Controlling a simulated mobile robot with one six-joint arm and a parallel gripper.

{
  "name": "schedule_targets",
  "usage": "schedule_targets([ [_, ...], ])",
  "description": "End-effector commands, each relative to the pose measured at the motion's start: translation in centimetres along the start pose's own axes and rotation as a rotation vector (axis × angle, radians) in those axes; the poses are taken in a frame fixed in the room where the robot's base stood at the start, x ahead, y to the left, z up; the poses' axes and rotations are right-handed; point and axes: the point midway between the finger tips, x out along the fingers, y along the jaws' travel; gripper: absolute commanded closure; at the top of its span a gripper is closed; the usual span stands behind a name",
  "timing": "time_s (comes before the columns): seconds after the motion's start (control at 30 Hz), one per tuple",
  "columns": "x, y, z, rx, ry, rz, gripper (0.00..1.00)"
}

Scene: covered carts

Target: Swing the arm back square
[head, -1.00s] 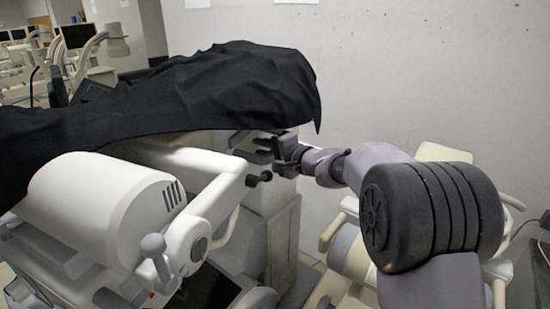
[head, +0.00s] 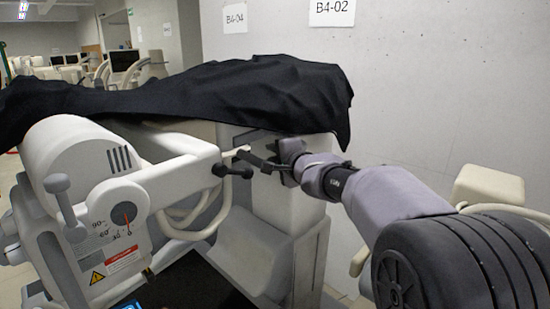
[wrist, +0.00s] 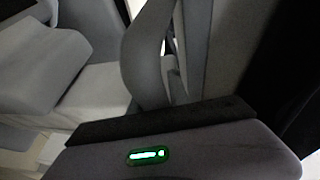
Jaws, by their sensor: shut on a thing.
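A white jointed arm (head: 185,150) reaches right from the pivot of a covered machine in the head view. At its end is a short dark crossbar handle (head: 232,171) with a knob. My gripper (head: 262,163) is at this handle, shut on it from the right; the exact contact is small and dark. A round pivot (head: 114,203) carries an orange pointer (head: 127,219) above printed angle marks; its exact reading is too small to tell. The wrist view is mostly grey surfaces with a green light (wrist: 148,156); the handle cannot be made out there.
A black cover (head: 215,95) drapes over the machine just above my gripper. A pale column (head: 290,215) stands close behind and below it. A grey wall with paper signs (head: 332,12) rises behind. Cream equipment (head: 488,187) stands at the right.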

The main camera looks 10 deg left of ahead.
Motion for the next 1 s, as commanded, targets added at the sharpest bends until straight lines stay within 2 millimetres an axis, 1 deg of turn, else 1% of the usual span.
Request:
schedule_targets([
  [0.03, -0.3, -1.2, -0.2, 0.001, 0.003, -0.019, 1.00],
  [0.23, -0.3, -1.2, -0.3, 0.001, 0.003, -0.019, 1.00],
  [0.27, -0.3, -1.2, -0.3, 0.001, 0.003, -0.019, 0.72],
  [0.33, -0.3, -1.1, -0.3, 0.000, 0.004, -0.018, 0.59],
  [0.37, -0.2, -1.1, -0.3, 0.000, 0.003, -0.017, 0.57],
  [0.57, -0.1, -0.7, -0.2, -0.001, 0.002, -0.011, 0.57],
  [0.67, -0.5, -0.6, -0.2, -0.002, 0.003, -0.010, 0.57],
  [0.77, -2.0, -0.4, -0.2, -0.003, 0.004, -0.010, 0.57],
  [1.0, -7.8, -0.4, -0.3, -0.002, 0.004, -0.012, 0.57],
])
